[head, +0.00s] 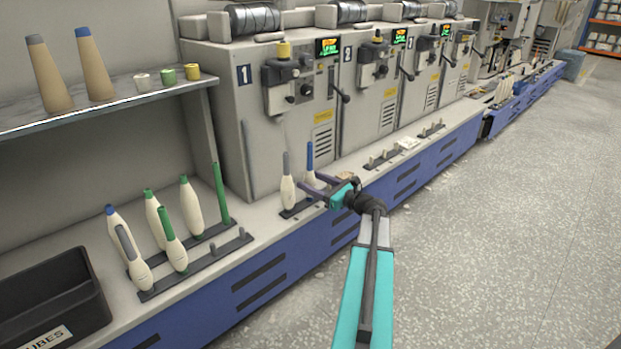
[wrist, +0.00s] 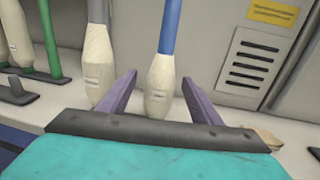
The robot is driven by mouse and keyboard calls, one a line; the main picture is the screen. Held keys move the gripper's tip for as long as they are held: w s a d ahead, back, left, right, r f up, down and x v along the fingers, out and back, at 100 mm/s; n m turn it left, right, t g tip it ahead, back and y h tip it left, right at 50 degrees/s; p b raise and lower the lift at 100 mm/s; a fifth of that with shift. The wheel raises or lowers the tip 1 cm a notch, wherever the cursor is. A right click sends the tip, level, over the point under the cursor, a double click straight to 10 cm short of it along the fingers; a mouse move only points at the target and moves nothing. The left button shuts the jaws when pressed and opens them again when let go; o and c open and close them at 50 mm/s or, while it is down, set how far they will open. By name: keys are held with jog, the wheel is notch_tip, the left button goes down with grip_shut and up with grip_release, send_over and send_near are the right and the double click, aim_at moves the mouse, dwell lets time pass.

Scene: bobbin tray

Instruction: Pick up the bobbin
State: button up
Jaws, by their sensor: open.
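A bobbin with a blue top (head: 309,163) and cream yarn stands upright on a dark peg strip at the foot of machine 1. It also shows in the wrist view (wrist: 160,85), between and beyond my fingers. My gripper (head: 322,183) is open, with its two purple fingers (wrist: 160,98) on either side of the blue-topped bobbin's lower part as seen from the wrist. I cannot tell whether they touch it. A grey-topped bobbin (head: 287,185) stands just left of it and shows in the wrist view (wrist: 98,70), close to the left finger.
Several blue-, green- and grey-topped bobbins (head: 192,207) stand on peg strips to the left. A black tube bin (head: 50,300) is at the lower left. A shelf (head: 130,98) holds cones. Machine fronts (head: 290,130) rise behind the bobbins. Floor (head: 480,230) at the right is clear.

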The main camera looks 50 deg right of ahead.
aim_at(305, 179)
jog(key=shift+w, duration=0.1)
jog(key=w+b, duration=0.3)
jog(key=shift+w+f, duration=0.2)
jog(key=shift+w, duration=0.05)
jog(key=shift+w+a+r, duration=0.15)
jog(key=shift+w, duration=0.6)
jog(key=c, duration=1.1)
jog(key=shift+c, duration=0.2)
notch_tip(305, 179, up, 10)
jog(key=p, duration=0.4)
jog(key=shift+p, duration=0.4)
jog(key=shift+s, duration=0.1)
